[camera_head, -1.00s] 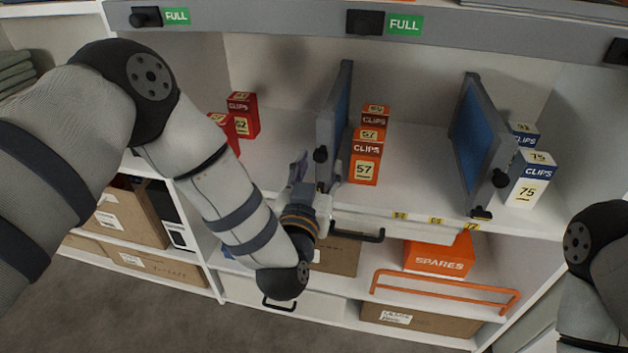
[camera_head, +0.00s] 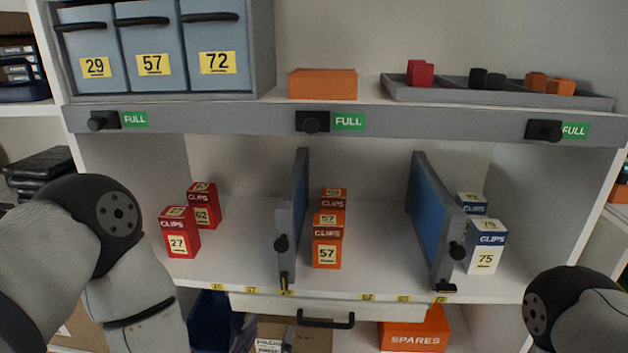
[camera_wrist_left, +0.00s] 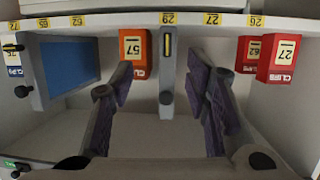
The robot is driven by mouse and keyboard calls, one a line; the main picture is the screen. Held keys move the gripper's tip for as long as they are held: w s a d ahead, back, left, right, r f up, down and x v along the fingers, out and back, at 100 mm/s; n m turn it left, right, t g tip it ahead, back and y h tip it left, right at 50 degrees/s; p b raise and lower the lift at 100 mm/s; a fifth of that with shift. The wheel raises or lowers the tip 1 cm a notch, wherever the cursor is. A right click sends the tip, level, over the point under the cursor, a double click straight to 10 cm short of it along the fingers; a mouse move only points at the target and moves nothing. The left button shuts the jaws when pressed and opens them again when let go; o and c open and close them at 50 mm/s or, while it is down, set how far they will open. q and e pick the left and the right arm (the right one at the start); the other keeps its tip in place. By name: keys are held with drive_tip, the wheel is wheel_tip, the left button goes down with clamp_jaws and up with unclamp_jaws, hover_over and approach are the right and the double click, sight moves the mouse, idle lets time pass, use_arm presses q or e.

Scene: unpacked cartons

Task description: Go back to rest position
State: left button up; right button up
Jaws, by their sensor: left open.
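My left arm (camera_head: 100,260) comes in at the lower left of the head view, its gripper below the frame edge.
Above are grey bins (camera_head: 150,50) and a tray (camera_head: 450,95). A spares box (camera_head: 415,330) sits below.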

use_arm(q)
drive_tip(key=s+a+f+g, duration=0.4)
drive_tip(key=s+f+g, duration=0.3)
drive_tip(key=s+f, duration=0.45)
drive_tip(key=s+a+f+g, duration=0.1)
drive_tip(key=s+a+g, duration=0.2)
drive_tip(key=s, duration=0.5)
drive_tip(key=s+a+f+n+g+y+p, duration=0.1)
drive_tip(key=s+a+g, duration=0.2)
drive_tip(key=s, duration=0.6)
drive_tip(key=s+a+f+g, duration=0.1)
drive_tip(key=s+g, duration=0.3)
drive_tip(key=s, duration=0.5)
drive_tip(key=shift+a+f+n+y, duration=0.15)
drive_tip(key=shift+a+n+y, duration=0.2)
drive_tip(key=shift+a, duration=0.55)
use_arm(e)
drive_tip(key=shift+w+r+t, duration=0.4)
drive_tip(key=shift+w+r, duration=0.6)
